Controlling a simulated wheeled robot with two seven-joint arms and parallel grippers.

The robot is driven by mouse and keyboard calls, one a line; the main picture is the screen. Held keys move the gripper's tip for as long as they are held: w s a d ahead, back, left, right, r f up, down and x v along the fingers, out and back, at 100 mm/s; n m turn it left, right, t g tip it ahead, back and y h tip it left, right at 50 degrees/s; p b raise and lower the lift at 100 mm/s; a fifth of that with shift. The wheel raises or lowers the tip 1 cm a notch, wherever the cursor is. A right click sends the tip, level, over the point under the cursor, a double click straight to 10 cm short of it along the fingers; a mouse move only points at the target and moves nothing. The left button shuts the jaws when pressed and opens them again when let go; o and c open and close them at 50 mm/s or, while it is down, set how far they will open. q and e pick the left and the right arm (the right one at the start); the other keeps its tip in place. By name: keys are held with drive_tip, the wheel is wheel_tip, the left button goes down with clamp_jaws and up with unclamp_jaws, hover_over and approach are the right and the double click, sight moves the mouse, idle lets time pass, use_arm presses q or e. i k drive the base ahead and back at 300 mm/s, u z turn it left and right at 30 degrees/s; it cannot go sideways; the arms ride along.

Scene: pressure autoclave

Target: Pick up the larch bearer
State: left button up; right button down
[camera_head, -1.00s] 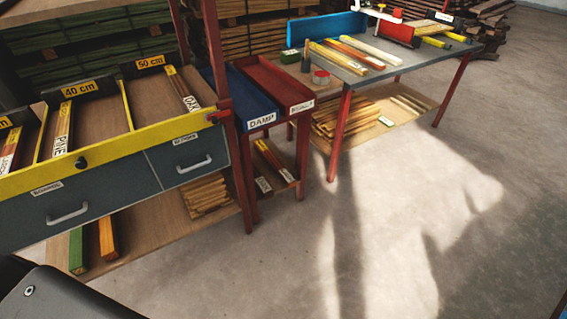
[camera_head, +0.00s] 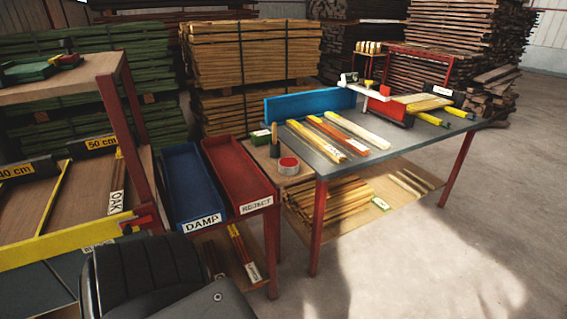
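Three bearers lie side by side on the grey worktable (camera_head: 345,172): a yellow one (camera_head: 316,141), an orange-red one (camera_head: 337,134) and a pale one (camera_head: 357,129). The first two carry small white labels at their near ends that are too small to read, so I cannot tell which is larch. None is held. Neither of my grippers shows; only a dark part of my own body fills the bottom left.
A blue DAMP tray (camera_head: 188,186) and a red REJECT tray (camera_head: 238,175) stand left of the worktable. A sorting rack (camera_head: 84,199) is further left. A red tin (camera_head: 289,166) sits beside the table. Floor at the right is clear.

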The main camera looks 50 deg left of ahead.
sight(255, 279)
drive_tip(key=u, duration=0.1)
drive_tip(key=i, duration=0.95)
drive_tip(key=u, duration=1.1)
drive_tip(key=i, duration=0.8)
drive_tip(key=u, duration=0.8)
